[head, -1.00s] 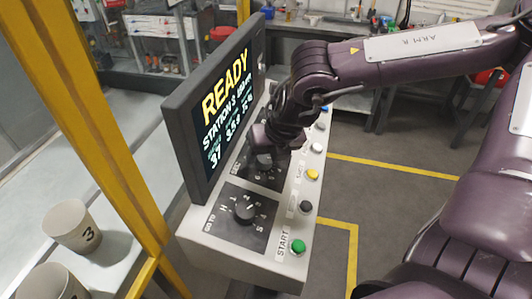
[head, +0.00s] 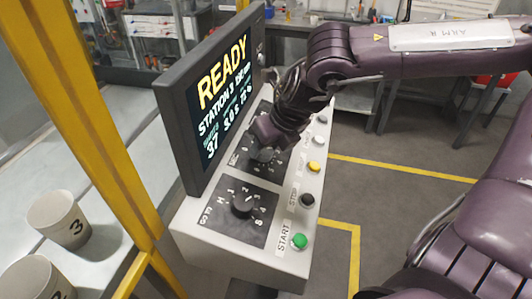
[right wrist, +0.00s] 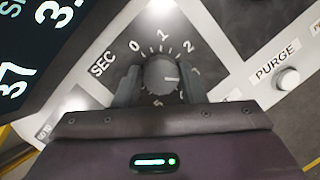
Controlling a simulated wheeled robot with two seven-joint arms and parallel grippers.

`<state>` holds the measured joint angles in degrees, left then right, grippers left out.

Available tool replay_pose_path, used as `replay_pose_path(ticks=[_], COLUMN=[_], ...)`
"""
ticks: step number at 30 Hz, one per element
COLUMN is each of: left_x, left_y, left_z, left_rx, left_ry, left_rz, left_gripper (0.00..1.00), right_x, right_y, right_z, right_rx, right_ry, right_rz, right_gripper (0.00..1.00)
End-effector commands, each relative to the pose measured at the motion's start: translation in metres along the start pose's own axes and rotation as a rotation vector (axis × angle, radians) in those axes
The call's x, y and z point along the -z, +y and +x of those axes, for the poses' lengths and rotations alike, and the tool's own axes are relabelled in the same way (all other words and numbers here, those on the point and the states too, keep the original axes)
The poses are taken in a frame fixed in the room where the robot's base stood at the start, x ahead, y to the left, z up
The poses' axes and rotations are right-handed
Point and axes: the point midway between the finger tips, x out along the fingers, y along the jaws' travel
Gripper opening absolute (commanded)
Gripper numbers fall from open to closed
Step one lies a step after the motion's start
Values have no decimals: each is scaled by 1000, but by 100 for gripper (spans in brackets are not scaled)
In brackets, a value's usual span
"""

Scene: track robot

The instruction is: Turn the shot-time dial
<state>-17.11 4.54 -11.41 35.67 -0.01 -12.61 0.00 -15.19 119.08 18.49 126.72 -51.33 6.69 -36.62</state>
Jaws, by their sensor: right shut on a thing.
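The shot-time dial, marked SEC, is a dark round knob on a black numbered plate on the sloping panel. It shows in the right wrist view (right wrist: 160,72), its white pointer line facing right, just below the 2. In the head view the knob (head: 262,153) is partly hidden. My right gripper (head: 266,140) reaches down onto it from above. In the right wrist view the gripper's two fingers (right wrist: 160,88) close on opposite sides of the knob. My left gripper is not in view.
A second dial (head: 242,204) sits nearer on the panel. A green START button (head: 299,242), a black STOP button (head: 307,200) and a yellow button (head: 314,166) line the right edge. A screen (head: 222,95) reading READY stands left. A yellow post (head: 100,120) and numbered cups (head: 60,220) are farther left.

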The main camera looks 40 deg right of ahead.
Motion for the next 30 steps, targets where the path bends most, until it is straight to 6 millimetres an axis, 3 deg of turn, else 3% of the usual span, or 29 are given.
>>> replay_pose_path(ticks=[1, 12, 30], left_x=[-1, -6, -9], left_y=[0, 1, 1], left_z=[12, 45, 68], left_rx=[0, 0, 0], left_ry=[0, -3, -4], left_rz=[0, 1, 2], left_gripper=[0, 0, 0], right_x=[1, 1, 1], right_y=[-1, -2, -2], right_z=[4, 3, 1], right_rx=[-10, -94, -194], right_ry=[-10, -27, -46], right_rz=[-41, -381, -780], right_gripper=[14, 14, 14])
